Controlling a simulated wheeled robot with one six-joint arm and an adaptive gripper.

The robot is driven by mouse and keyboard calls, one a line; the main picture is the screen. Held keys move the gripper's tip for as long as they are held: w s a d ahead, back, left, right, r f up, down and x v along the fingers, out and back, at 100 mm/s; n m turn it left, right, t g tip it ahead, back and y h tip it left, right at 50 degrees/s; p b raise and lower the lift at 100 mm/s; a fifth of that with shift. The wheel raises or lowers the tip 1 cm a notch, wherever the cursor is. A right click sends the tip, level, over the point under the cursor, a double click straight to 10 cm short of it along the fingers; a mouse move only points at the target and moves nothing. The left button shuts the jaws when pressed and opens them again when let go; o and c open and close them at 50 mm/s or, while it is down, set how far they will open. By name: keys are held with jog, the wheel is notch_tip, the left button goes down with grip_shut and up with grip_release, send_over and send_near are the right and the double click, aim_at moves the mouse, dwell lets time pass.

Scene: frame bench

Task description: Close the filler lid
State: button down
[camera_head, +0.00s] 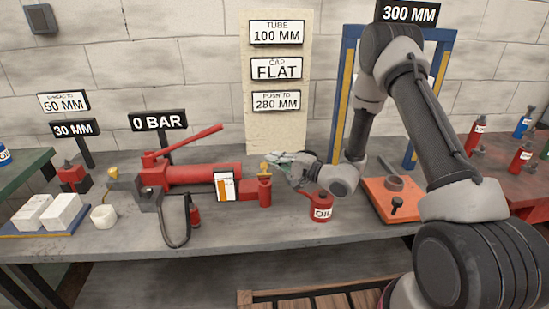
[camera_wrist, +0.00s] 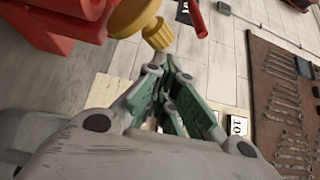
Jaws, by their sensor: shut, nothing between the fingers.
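The red hand pump (camera_head: 200,174) lies on the bench with its long red lever raised at a slant. A small yellow lid (camera_head: 265,166) is at the top of the red block at the pump's right end. In the wrist view a yellow round part (camera_wrist: 133,14) with a ribbed knob (camera_wrist: 157,34) is at the top, beside red pump body (camera_wrist: 62,25). My gripper (camera_head: 275,158) is shut and empty, just right of the yellow lid. Its green fingers (camera_wrist: 165,75) are close below the knob; I cannot tell whether they touch it. How far the lid stands open is unclear.
A red oil can (camera_head: 321,207) stands on the bench below my wrist. An orange plate (camera_head: 385,207) and a blue-yellow frame (camera_head: 340,95) are to the right. A cream sign board (camera_head: 277,125) stands behind.

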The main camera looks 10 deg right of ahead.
jog(key=shift+s+r, duration=0.15)
jog(key=shift+s, duration=1.4)
jog(key=shift+d, duration=0.1)
